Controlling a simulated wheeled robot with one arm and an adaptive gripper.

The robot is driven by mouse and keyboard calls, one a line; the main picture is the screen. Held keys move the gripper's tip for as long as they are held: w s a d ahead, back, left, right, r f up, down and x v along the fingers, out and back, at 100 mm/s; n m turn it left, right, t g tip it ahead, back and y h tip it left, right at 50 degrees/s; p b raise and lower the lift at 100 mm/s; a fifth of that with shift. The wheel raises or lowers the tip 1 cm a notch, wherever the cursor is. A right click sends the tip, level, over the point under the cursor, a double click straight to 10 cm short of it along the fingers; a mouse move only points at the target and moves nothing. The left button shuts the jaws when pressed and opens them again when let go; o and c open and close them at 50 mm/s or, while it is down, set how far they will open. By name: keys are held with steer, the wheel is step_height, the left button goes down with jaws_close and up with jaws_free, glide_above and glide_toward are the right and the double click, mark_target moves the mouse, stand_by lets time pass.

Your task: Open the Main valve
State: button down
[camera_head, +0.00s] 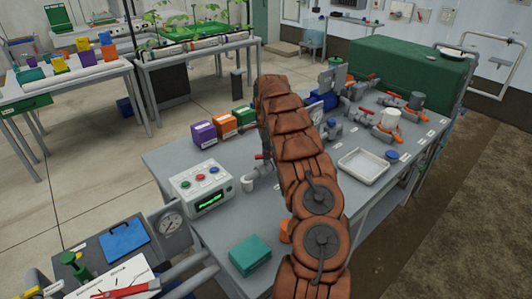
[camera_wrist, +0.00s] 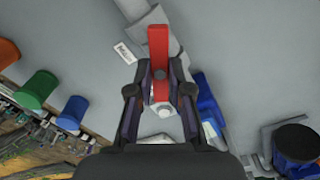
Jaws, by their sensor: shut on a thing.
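The red lever handle (camera_wrist: 158,45) of a valve stands between the two fingers of my gripper (camera_wrist: 159,88) in the wrist view. The fingers are shut on the lever from both sides. The lever runs up and down in the picture, and grey pipe (camera_wrist: 172,42) passes beneath it on a slant. A small white label (camera_wrist: 124,52) lies beside the pipe on the left; its print is too small to read surely. In the head view my brown-covered arm reaches over the bench and hides the gripper and the held lever.
The grey bench (camera_head: 220,168) also carries a control box (camera_head: 200,190), a white tray (camera_head: 363,166), a teal box (camera_head: 250,254) and other red-handled valves (camera_head: 388,128) on the right. Purple (camera_head: 203,133), orange and green boxes stand left of my arm. Dark green tank (camera_head: 405,65) lies behind.

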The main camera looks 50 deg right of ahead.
steer(key=shift+f+n+b, duration=0.15)
steer(key=shift+n+b, duration=0.15)
steer(key=shift+b, duration=0.65)
steer(key=shift+n+b, duration=0.6)
steer(key=shift+b, duration=0.3)
steer(key=shift+n+b, duration=1.25)
steer(key=shift+n, duration=0.75)
steer(key=c, duration=1.1)
jaws_free()
steer(key=shift+r, duration=0.2)
